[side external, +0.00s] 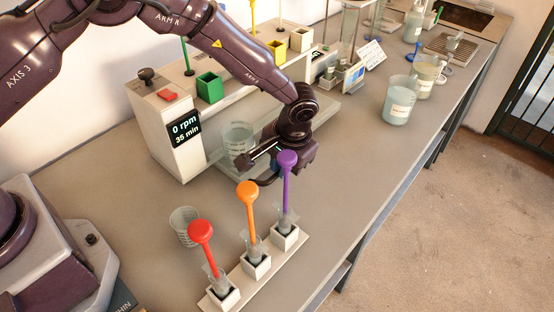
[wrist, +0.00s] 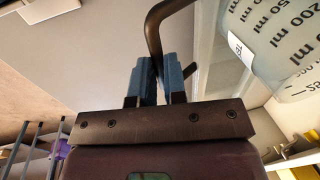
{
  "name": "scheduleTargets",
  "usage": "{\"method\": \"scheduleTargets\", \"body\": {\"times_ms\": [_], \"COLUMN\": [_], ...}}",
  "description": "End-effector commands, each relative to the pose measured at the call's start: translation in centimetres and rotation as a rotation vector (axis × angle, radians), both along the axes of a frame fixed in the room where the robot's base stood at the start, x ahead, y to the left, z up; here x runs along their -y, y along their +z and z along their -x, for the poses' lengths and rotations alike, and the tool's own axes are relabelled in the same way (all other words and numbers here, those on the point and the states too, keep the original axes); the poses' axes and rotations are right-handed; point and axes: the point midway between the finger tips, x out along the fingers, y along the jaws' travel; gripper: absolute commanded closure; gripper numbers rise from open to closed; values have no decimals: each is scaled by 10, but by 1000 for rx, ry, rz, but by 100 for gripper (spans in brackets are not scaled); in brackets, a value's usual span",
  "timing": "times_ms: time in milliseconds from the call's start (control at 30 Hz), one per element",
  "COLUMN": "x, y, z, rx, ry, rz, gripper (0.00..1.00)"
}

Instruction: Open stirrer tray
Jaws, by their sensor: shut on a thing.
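The stirrer (side external: 180,135) is a white machine with a display reading 0 rpm and 35 min. Its pale tray (side external: 325,108) lies low along its front, partly hidden behind my arm. A clear graduated beaker (side external: 238,138) stands at the tray; its markings show large in the wrist view (wrist: 275,40). My gripper (wrist: 160,75) has blue fingers shut on a dark curved handle (wrist: 153,30), beside the tray's edge (wrist: 207,50). In the side view my gripper (side external: 265,170) is low at the stirrer's front, its fingertips and the handle's joint to the tray hard to make out.
A rack (side external: 262,270) with red, orange and purple stirring tools stands close in front of my gripper. An empty beaker (side external: 185,226) stands left of it. Jars (side external: 398,100) stand at the right rear. The bench between rack and stirrer is mostly clear.

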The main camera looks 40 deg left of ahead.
Motion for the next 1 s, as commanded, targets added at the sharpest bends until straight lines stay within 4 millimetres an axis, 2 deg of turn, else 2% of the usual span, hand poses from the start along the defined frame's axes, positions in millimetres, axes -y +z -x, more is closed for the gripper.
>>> {"method": "scheduleTargets", "body": {"times_ms": [67, 100, 200, 567, 767, 1000], "x": [8, 8, 8, 6, 11, 22], "y": [1, 1, 1, 5, 36, 89], "z": [0, 0, 1, 0, -1, -1], "rx": [4, 5, 4, 5, 8, 9], "ry": [-4, -4, -4, -2, -2, -4], "rz": [17, 18, 17, 12, 13, 15], "gripper": [100, 85, 62, 62, 62, 62]}}
